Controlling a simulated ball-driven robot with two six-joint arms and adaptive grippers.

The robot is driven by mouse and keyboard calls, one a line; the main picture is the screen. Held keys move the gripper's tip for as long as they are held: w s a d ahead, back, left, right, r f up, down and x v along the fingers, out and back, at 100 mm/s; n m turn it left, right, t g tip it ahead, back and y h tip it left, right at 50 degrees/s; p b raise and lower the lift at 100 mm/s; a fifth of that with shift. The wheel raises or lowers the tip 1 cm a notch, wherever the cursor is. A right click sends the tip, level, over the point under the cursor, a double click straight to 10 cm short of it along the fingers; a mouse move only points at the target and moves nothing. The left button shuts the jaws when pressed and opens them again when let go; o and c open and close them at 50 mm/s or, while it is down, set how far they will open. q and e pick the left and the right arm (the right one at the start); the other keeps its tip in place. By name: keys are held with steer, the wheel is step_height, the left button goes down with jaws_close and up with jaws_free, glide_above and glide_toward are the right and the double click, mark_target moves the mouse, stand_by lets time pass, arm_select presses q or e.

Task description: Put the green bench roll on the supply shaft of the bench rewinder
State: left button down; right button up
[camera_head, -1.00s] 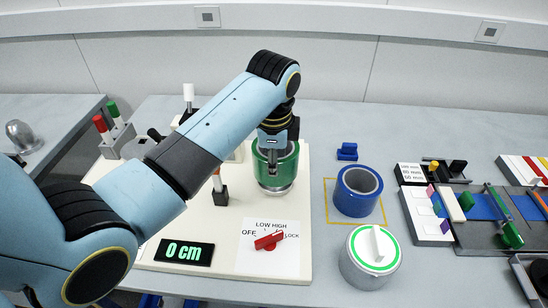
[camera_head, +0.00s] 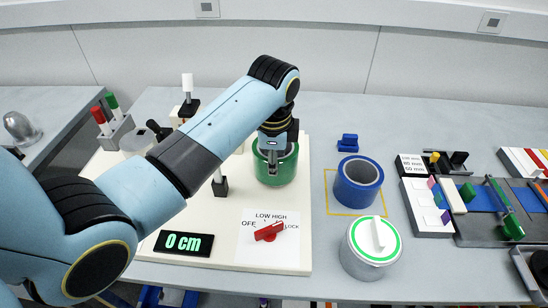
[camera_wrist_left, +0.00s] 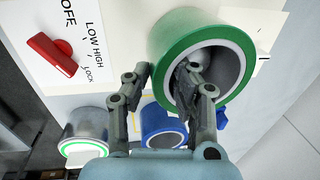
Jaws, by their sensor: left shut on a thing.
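The green bench roll (camera_head: 275,172) is upright at the back right of the white rewinder board (camera_head: 230,245). It also shows in the left wrist view (camera_wrist_left: 172,45), where a rounded silvery shaft end (camera_wrist_left: 200,57) is visible inside its core. The roll appears to be around the supply shaft; its lower edge looks at board level. My left gripper (camera_head: 272,158) is shut on the roll's wall, one finger inside the core and one outside, as the left wrist view shows (camera_wrist_left: 163,73). My right gripper is not in view.
A red-handled switch (camera_head: 269,231) and a "0 cm" display (camera_head: 184,243) are on the board's front. A blue roll (camera_head: 346,193) stands in a yellow outline at right. A silver canister (camera_head: 365,262) with a green-ringed lid stands in front of it.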

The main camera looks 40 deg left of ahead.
arm_select(q)
steer(key=c, duration=1)
jaws_free()
steer(key=shift+c, duration=0.2)
step_height(320, 180, up, 12)
steer(key=s+d, duration=0.1)
steer(key=shift+s, duration=0.3)
steer(key=shift+f, duration=0.1)
